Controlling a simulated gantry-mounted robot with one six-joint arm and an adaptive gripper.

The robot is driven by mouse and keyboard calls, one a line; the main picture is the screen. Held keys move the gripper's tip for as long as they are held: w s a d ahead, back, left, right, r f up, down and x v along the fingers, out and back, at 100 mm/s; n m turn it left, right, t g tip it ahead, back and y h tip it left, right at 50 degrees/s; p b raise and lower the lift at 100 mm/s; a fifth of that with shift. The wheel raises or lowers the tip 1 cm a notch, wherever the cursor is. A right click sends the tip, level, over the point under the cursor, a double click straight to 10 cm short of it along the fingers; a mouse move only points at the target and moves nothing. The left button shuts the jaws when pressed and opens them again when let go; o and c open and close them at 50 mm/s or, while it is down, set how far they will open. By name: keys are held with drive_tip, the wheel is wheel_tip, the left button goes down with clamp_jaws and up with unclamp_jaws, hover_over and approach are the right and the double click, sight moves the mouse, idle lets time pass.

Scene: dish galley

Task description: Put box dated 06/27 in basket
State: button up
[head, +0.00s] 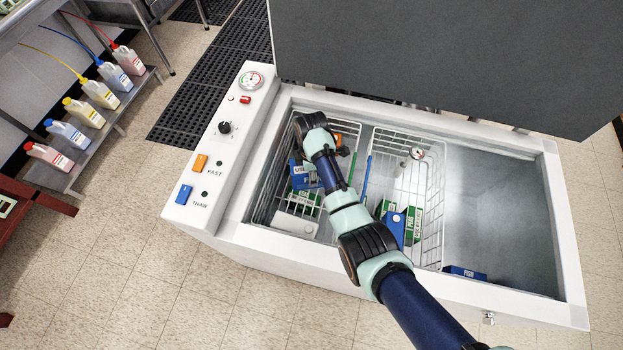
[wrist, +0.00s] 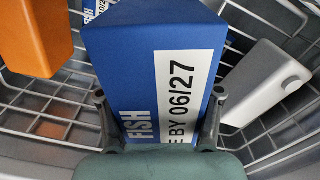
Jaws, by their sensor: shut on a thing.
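A blue box (wrist: 120,60) marked FISH, its label ending in "E BY 06/27", fills the middle of the wrist view. My gripper (wrist: 159,95) is shut on it, with one finger on each side. Whether the held box touches anything below is hidden.
An orange thing (wrist: 35,38), a white container (wrist: 258,84) and another blue FISH box (wrist: 181,6) lie near the held box. The right basket holds green boxes (head: 412,226) and a blue one (head: 394,230). Another blue box (head: 464,272) lies on the freezer floor, mostly bare at right.

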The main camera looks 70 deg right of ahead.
wheel_tip(320, 180, down, 4)
drive_tip(key=shift+f+b, duration=0.2)
drive_tip(key=shift+b, duration=0.7)
drive_tip(key=shift+r, duration=0.1)
drive_tip(key=o, duration=1.7)
drive_tip(key=shift+c, duration=0.2)
wheel_tip(320, 180, up, 12)
drive_tip(key=p, duration=0.4)
drive_tip(key=shift+p, duration=0.3)
